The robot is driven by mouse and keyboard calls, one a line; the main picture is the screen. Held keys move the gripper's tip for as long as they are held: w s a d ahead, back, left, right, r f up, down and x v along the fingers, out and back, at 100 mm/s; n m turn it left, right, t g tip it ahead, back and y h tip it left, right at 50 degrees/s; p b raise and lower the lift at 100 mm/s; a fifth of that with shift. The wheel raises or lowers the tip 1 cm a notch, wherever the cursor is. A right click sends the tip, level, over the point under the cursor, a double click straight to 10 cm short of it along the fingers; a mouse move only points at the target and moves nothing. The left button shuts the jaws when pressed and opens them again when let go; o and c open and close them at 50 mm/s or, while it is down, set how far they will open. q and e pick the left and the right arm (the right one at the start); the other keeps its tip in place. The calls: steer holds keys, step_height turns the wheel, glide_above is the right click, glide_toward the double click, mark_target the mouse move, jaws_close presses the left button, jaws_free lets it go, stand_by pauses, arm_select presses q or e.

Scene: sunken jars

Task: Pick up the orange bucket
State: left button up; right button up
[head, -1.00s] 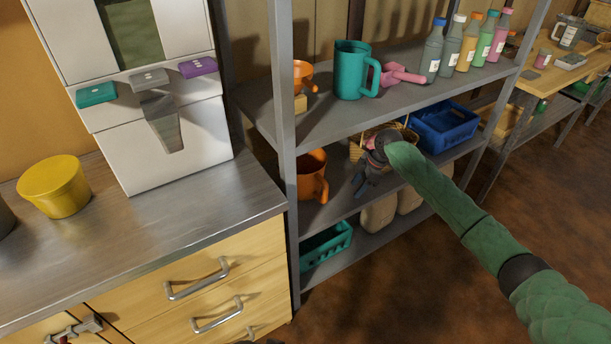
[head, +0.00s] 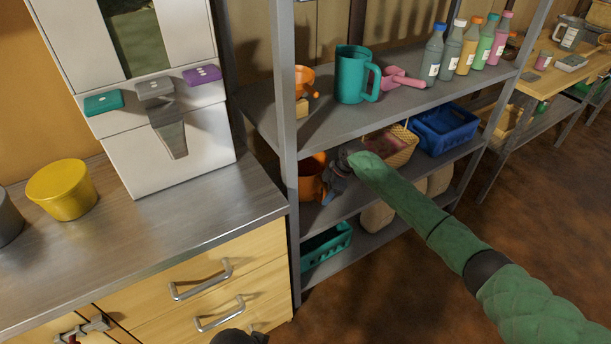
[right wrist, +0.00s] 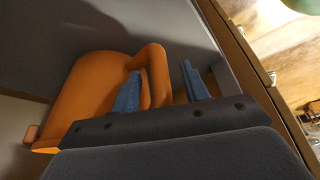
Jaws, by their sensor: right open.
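The orange bucket (head: 309,178) stands on the middle shelf of the grey rack, just behind the left front post, which hides part of it. In the right wrist view the bucket (right wrist: 88,92) fills the left side, with its looped handle (right wrist: 157,58) on the right. My right gripper (head: 330,188) is at the bucket's right side in the head view. In the right wrist view its two blue fingers (right wrist: 161,68) are open, and the handle appears between them. Whether they touch it I cannot tell.
A tan basket (head: 402,146) and a blue crate (head: 445,130) stand farther right on the same shelf. A teal crate (head: 325,250) is below. The rack post (head: 289,150) is close by.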

steer(key=shift+f, duration=0.15)
jaws_close()
